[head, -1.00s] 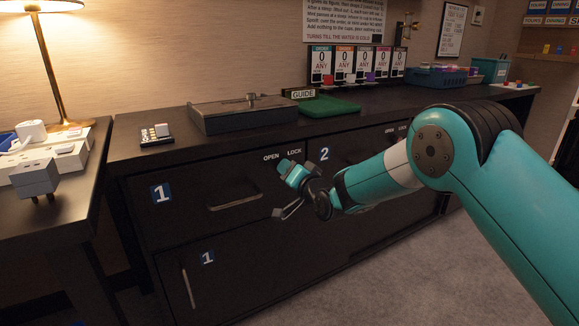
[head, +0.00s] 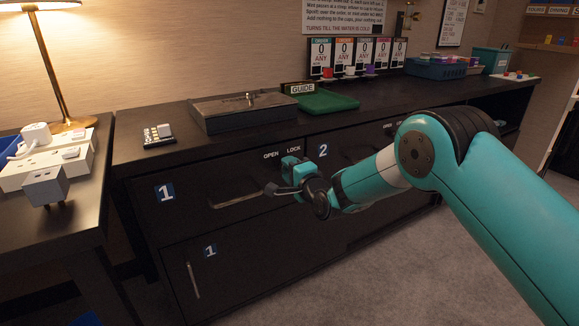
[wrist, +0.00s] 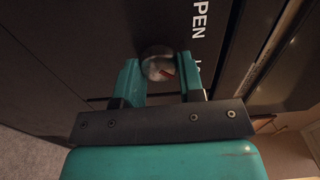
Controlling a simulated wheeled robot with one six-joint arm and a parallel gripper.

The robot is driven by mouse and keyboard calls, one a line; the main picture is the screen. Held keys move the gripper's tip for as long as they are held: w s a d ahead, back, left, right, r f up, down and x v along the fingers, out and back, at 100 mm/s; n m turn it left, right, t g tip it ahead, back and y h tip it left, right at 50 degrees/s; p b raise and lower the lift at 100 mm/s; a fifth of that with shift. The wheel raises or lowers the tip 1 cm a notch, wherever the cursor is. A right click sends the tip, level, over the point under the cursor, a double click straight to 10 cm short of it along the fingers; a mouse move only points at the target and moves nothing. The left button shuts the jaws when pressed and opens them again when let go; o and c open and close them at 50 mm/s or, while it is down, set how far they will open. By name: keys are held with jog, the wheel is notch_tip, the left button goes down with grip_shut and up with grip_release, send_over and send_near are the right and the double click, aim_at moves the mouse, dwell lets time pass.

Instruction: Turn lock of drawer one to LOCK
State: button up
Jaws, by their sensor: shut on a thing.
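My gripper (wrist: 158,77) is shut on this knob, one teal finger on each side. In the head view my gripper (head: 281,179) is at the upper right of drawer one (head: 190,208), just below the OPEN and LOCK labels (head: 282,153). It hides the knob there. Drawer one appears closed.
Drawer one's handle (head: 236,201) lies just left of my gripper. A lower door (head: 240,262), also marked 1, is below. The countertop above holds a grey box (head: 243,112) and a green tray (head: 328,102). A side table (head: 70,205) stands at left.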

jog(key=shift+m, duration=0.3)
dwell(0.4)
jog(key=o, duration=0.9)
jog(key=shift+o, duration=0.2)
jog(key=b+v, duration=0.4)
jog(key=v, duration=1.3)
jog(key=shift+s+b, duration=0.25)
jog(key=shift+b, duration=0.05)
jog(key=shift+d, duration=0.15)
